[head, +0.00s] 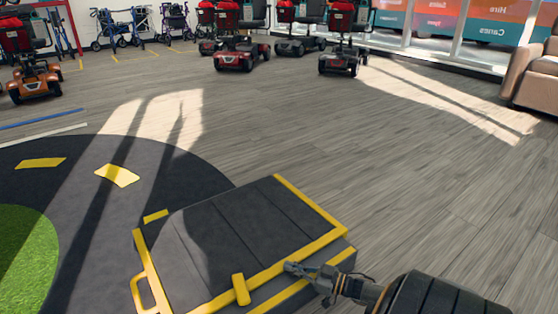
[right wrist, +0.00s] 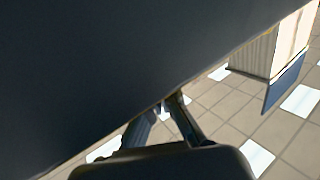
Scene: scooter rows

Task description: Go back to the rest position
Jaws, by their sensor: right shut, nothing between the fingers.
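My right gripper (head: 292,267) is at the lower middle of the head view. It is shut and empty. Its tips appear over the front yellow edge of a dark grey ramp-like platform (head: 240,225); I cannot tell whether they touch it. In the right wrist view, the gripper's fingers (right wrist: 172,105) lie close together beside a large dark surface that fills the upper left. My left gripper is not in view.
The platform has a yellow side handle (head: 144,290) and stands by a track mat (head: 150,160). Red scooters (head: 238,52) and an orange scooter (head: 32,75) stand at the back. A beige armchair (head: 535,75) is at right. Wood floor (head: 420,170) between is clear.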

